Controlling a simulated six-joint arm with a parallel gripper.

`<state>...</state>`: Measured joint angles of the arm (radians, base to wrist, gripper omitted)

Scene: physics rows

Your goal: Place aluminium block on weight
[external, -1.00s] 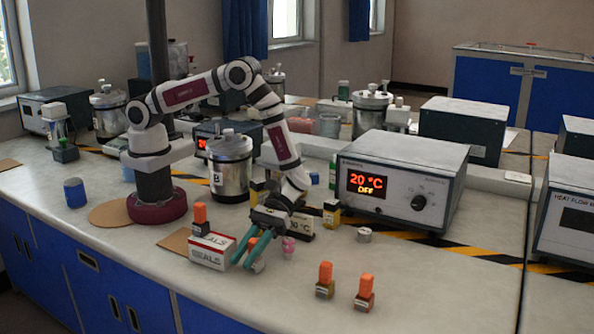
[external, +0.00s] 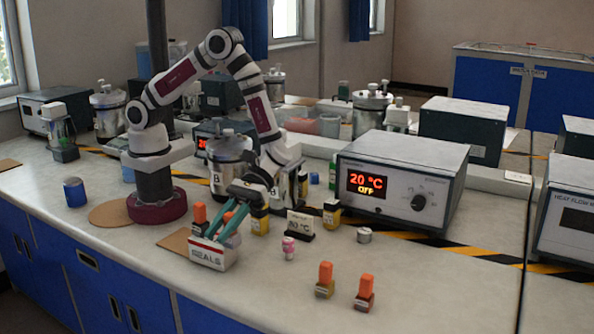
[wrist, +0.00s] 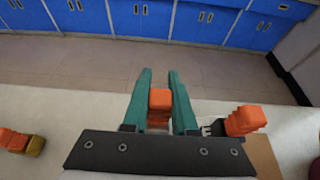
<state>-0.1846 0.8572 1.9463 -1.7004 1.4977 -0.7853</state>
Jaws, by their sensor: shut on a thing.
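My gripper (external: 218,233) has teal fingers shut on an orange-handled block (wrist: 160,98), which sits between them in the wrist view. I take it for the aluminium block; its lower body is mostly hidden. In the external view the fingers are at the SEALS box (external: 208,254), partly in front of it or over it. I cannot tell whether they touch. A small silver cylinder with a knob (external: 364,235), seemingly the weight, stands on the bench to the right, well apart from my gripper.
A small pink-topped object (external: 289,248) and a temperature card (external: 300,225) stand right of my gripper. Two orange-handled blocks (external: 325,280) (external: 366,292) stand at the front. Another orange-handled block (external: 199,215) is behind the box. The heater unit (external: 400,180) stands behind the silver cylinder.

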